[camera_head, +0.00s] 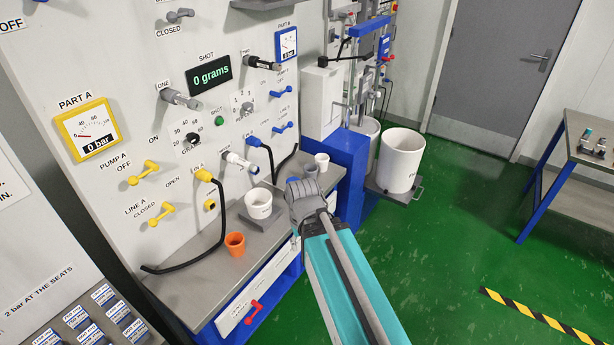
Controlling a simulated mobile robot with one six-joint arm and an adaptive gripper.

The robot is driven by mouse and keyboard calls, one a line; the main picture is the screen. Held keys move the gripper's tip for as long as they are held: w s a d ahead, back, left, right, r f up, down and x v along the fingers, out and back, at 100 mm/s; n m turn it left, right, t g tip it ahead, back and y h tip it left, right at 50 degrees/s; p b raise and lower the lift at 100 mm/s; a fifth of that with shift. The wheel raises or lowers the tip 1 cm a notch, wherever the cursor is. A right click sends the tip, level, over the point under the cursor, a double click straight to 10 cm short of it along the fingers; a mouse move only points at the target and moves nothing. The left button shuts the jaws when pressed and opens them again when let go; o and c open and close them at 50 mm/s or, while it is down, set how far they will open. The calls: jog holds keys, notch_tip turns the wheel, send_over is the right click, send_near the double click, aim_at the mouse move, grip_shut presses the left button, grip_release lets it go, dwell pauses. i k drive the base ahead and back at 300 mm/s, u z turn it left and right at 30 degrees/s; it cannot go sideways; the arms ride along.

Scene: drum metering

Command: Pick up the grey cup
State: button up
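A small grey cup (311,170) stands on the grey bench at the foot of the panel, just behind the end of my arm; my wrist (305,201) partly covers it from this view. My arm reaches in from the bottom of the picture, and its grey wrist is just in front of and below the cup in the picture. My gripper's fingers are hidden by the wrist, so I cannot see whether they are open or shut. I cannot tell the gap between gripper and cup.
A white cup (321,161) stands close behind the grey cup. Black hoses hang from the panel (120,100). A white drum (399,160) stands to the right.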

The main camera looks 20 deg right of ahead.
aim_at(310, 170)
jog(key=u, duration=0.1)
jog(key=i, duration=1)
jog(key=z, duration=0.1)
